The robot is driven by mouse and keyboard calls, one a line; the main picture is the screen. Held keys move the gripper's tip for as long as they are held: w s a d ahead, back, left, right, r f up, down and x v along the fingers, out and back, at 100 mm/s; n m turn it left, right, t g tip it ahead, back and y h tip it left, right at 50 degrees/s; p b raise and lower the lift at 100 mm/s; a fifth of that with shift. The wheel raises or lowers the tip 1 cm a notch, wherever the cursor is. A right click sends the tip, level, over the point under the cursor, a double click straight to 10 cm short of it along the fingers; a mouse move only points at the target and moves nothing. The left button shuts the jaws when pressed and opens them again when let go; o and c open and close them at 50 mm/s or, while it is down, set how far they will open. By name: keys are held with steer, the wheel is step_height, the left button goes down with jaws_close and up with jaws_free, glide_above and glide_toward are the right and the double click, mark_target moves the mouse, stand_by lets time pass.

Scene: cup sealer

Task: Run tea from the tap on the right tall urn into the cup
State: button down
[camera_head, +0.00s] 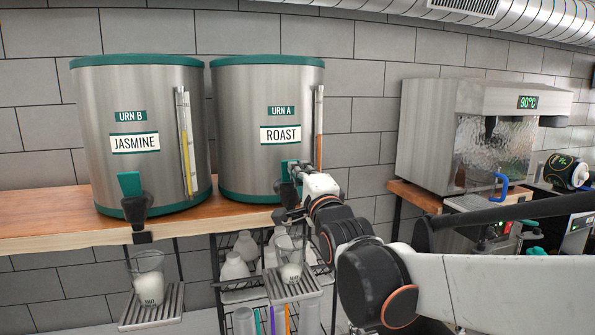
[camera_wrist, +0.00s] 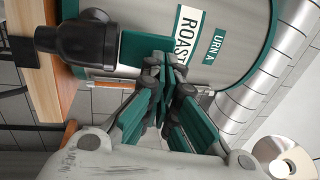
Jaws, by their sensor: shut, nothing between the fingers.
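The right tall urn (camera_head: 245,105), labelled URN A ROAST, stands on the wooden shelf and also shows in the wrist view (camera_wrist: 240,28). Its tap (camera_head: 287,190) has a black body (camera_wrist: 85,42) and a teal lever (camera_wrist: 148,48). My gripper (camera_head: 299,172) is at the lever, its fingers closed together with nothing between them. In the wrist view the fingertips (camera_wrist: 166,66) overlap the lever's edge; I cannot tell whether they touch it. The clear cup (camera_head: 290,258), with white in its lower part, stands upright below this tap. The tap's spout is partly hidden by my arm.
A drip tray (camera_head: 294,289) is under the cup. The left urn (camera_head: 140,175), URN B JASMINE, has its own tap (camera_head: 133,198) and another cup (camera_head: 148,278) below. White bottles (camera_head: 234,268) stand in a rack behind. A sealing machine (camera_head: 450,140) is at right.

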mark_target(297, 160)
steer(key=shift+r, duration=0.1)
steer(key=shift+w+r+g+p, duration=0.1)
steer(key=shift+g+p, duration=0.2)
steer(key=shift+p, duration=0.15)
steer(key=shift+w+r+g+p, duration=0.15)
steer(key=shift+w+g+p, duration=0.05)
steer(key=shift+g+p, duration=0.2)
steer(key=shift+w+r+g+h+p, duration=0.1)
steer(key=shift+r+g+h+p, duration=0.1)
steer(key=shift+g+h+p, duration=0.25)
steer(key=shift+w+r+g+p, duration=0.1)
steer(key=shift+r+g+p, duration=0.1)
steer(key=shift+g+p, duration=0.55)
steer(key=shift+w+a+r+g+h+p, duration=0.2)
steer(key=shift+w+a+g+h+p, duration=0.1)
steer(key=shift+w+g, duration=0.3)
stand_by(5.2)
